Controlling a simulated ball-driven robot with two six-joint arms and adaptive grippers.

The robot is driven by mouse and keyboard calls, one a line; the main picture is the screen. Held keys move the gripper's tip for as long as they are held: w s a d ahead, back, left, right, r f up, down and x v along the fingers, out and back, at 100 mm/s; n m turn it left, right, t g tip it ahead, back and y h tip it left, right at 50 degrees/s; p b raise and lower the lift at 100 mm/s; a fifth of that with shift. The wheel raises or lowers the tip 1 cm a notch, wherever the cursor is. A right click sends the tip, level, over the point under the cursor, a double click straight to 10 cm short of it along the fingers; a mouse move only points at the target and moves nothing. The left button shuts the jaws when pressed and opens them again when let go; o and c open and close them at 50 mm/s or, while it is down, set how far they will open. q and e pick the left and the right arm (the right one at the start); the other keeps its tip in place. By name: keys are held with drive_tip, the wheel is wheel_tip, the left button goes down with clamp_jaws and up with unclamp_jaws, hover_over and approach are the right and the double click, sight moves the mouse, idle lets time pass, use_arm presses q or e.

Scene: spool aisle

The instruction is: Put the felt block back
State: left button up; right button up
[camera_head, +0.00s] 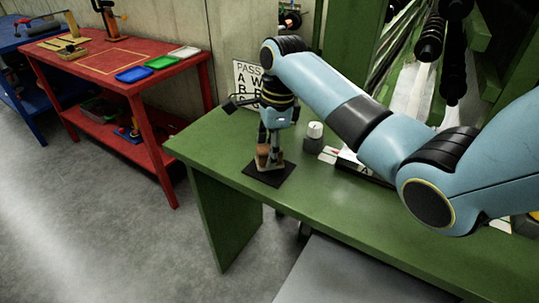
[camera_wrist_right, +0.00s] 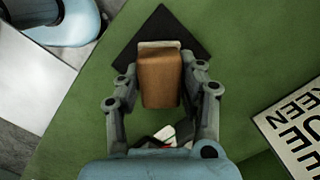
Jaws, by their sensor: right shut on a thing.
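The felt block (camera_wrist_right: 161,80) is a brown block with a pale strip along one end. My right gripper (camera_wrist_right: 160,74) is shut on it, with a finger on each side. In the head view the block (camera_head: 263,153) shows upright, low over a black square mat (camera_head: 280,175) on the green table. The mat (camera_wrist_right: 190,42) shows partly behind the block in the right wrist view. I cannot tell whether the block touches the mat. My right gripper (camera_head: 268,150) points down there and partly hides the block. My left gripper is not in view.
A white-capped grey jar (camera_head: 314,137) stands right of the mat, with small cards (camera_head: 329,154) beside it. A lettered sign (camera_head: 246,82) is behind. The green table (camera_head: 225,150) is clear left of the mat. A red workbench (camera_head: 75,62) stands further left.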

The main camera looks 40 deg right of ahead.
drive_tip(key=shift+f, duration=0.6)
drive_tip(key=o, duration=1.2)
drive_tip(key=shift+f, duration=0.15)
drive_tip(key=r, duration=0.4)
drive_tip(key=d+r, duration=0.1)
drive_tip(key=r, duration=0.3)
drive_tip(key=r+p, duration=0.1)
drive_tip(key=r, duration=0.3)
drive_tip(key=shift+s+d+r, duration=0.15)
drive_tip(key=shift+s, duration=0.15)
